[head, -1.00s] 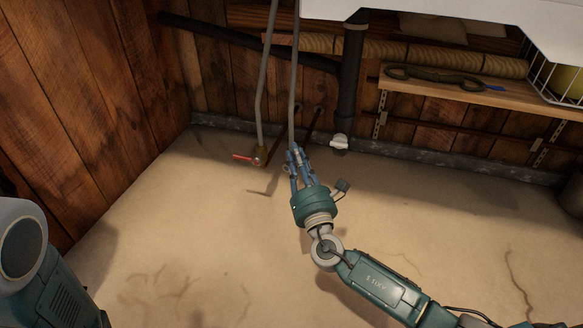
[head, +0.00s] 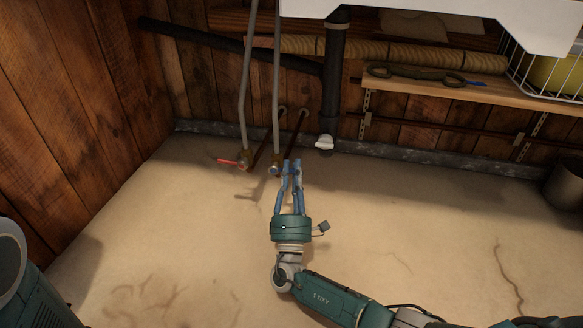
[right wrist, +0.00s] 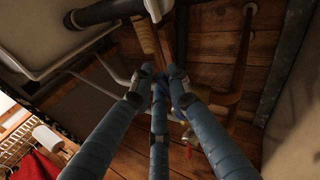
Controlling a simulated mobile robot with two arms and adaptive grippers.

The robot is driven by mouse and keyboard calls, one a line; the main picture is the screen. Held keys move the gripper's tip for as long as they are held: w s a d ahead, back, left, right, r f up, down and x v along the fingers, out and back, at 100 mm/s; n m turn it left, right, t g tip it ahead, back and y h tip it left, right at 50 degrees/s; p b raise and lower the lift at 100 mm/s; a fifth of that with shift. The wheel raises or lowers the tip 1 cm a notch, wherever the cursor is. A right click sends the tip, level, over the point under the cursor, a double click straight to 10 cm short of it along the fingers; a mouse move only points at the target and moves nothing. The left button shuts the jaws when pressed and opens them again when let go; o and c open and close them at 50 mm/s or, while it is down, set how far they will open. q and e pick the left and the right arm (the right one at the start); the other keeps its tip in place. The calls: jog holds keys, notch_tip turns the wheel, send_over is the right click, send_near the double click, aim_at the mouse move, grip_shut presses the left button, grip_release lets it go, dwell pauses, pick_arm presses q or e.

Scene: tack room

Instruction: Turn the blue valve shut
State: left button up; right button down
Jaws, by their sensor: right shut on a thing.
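The blue valve (head: 273,169) sits at the lower end of the right grey pipe, just above the floor. Its blue handle is mostly hidden by my fingers; a bit of blue shows between them in the right wrist view (right wrist: 187,93). My right gripper (head: 291,164), with blue-wrapped fingers, is at the right side of this valve, its fingers drawn together on the handle. Its fingertips (right wrist: 160,78) also show close together in the right wrist view. My left gripper is out of view.
A second valve with a red handle (head: 231,162) stands just left, on the neighbouring grey pipe. A black drain pipe (head: 332,80) comes down to the right. A wooden shelf (head: 460,92) is at the back right. The floor in front is clear.

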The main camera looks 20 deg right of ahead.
jog(key=shift+s+f+m+h, duration=0.1)
jog(key=shift+f+m+h, duration=0.4)
jog(key=shift+m, duration=0.4)
jog(key=shift+d+h, duration=0.1)
jog(key=shift+h, duration=0.2)
jog(key=c, duration=1.7)
grip_release()
jog(key=shift+r, duration=0.1)
notch_tip(320, 180, up, 10)
